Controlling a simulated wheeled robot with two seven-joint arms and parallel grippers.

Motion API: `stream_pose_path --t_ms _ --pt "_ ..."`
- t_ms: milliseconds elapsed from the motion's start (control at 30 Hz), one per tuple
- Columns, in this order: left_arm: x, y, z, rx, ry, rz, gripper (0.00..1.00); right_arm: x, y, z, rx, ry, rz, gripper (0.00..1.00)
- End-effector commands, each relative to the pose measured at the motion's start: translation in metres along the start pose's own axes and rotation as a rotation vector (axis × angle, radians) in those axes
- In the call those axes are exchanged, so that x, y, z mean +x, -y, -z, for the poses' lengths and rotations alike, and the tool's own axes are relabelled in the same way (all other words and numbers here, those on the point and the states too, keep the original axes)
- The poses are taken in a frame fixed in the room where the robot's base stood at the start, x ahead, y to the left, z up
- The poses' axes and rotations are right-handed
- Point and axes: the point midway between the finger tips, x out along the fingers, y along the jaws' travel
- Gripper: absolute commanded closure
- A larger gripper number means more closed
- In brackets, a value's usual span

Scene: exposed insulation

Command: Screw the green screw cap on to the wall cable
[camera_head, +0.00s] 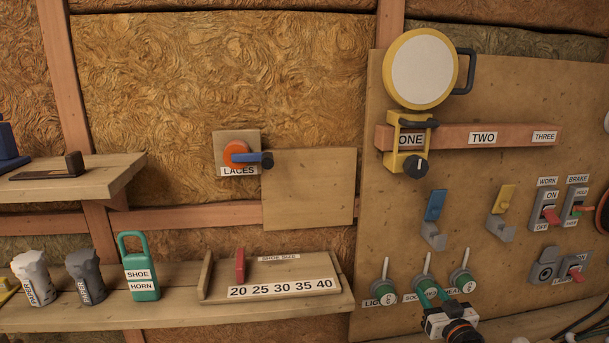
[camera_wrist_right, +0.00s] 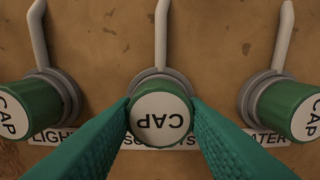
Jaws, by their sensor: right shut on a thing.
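Three green caps with white CAP labels sit at the wall cables low on the board: the left cap (camera_wrist_right: 28,112), the middle cap (camera_wrist_right: 160,118) and the right cap (camera_wrist_right: 290,108). Each sits at a grey round base with a light grey cable rising from it, such as the middle cable (camera_wrist_right: 162,35). My right gripper (camera_head: 428,292) is shut on the middle cap, with a green finger on each side. The cap's lettering is upside down in the wrist view. The cap's contact with the base is partly hidden. My left gripper is not in view.
The left and right caps flank the right gripper closely. Blue (camera_head: 434,206) and yellow (camera_head: 502,199) hooks are above, with switches (camera_head: 549,214) to the right.

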Motion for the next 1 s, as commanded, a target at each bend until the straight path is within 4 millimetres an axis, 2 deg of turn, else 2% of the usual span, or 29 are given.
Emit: stream_pose_path --t_ms 33,200,233,367,667,1000 --pt "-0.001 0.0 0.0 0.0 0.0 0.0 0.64 0.002 0.002 -0.008 0.014 0.017 0.003 0.94" --pt "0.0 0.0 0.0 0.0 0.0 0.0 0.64 0.002 0.002 -0.008 0.015 0.017 0.002 0.94" --pt "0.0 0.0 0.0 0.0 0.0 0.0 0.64 0.002 0.002 -0.008 0.015 0.017 0.002 0.57" --pt "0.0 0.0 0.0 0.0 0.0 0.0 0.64 0.001 0.001 -0.006 0.014 0.012 0.002 0.36" --pt "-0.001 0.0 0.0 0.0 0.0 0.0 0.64 -0.001 0.001 -0.003 0.013 0.004 0.001 0.35" --pt "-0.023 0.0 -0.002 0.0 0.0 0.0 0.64 -0.026 0.001 -0.004 0.012 0.001 0.0 0.35"
